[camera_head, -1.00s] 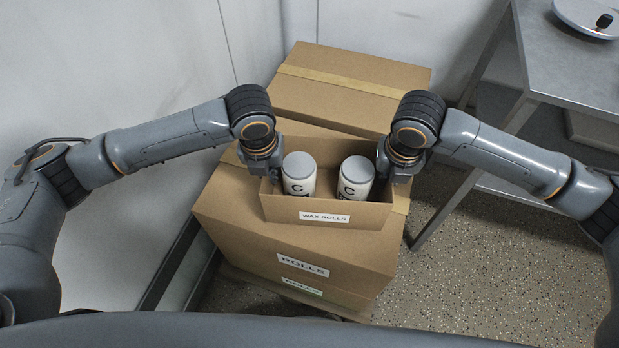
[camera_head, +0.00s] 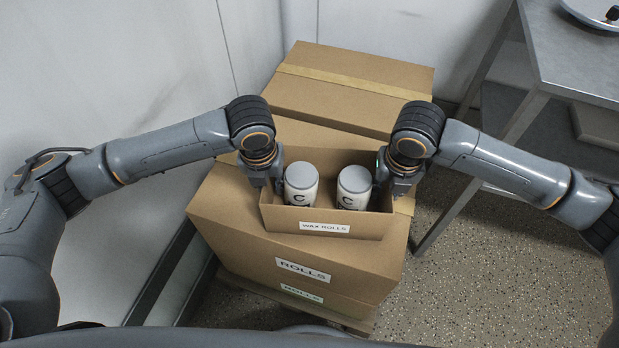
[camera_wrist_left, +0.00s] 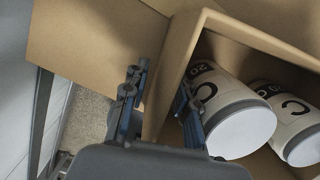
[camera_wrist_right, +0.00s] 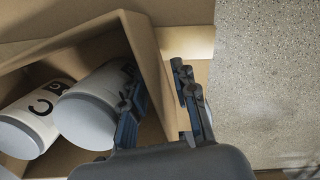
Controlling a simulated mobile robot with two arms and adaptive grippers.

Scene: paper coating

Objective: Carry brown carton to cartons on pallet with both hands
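The brown open carton (camera_head: 278,217), labelled WAX ROLLS, sits upright on the large ROLLS carton (camera_head: 240,232) of the pallet stack. Two white rolls with grey ends stand inside: a left roll (camera_head: 302,190) and a right roll (camera_head: 353,193). My left gripper (camera_head: 268,187) is at the carton's left wall. In the left wrist view its fingers (camera_wrist_left: 160,100) straddle that wall, apart, with gaps beside it. My right gripper (camera_head: 388,190) is at the right wall. In the right wrist view its fingers (camera_wrist_right: 158,95) also straddle the wall with visible gaps. The fingertips' lower ends are partly hidden.
Another closed, taped carton (camera_head: 380,72) stands behind. The wooden pallet (camera_head: 350,323) shows below the stack. A grey metal table (camera_head: 580,65) is at the right, with a round dish on it. A wall is close on the left. Speckled floor (camera_head: 450,280) is free at the lower right.

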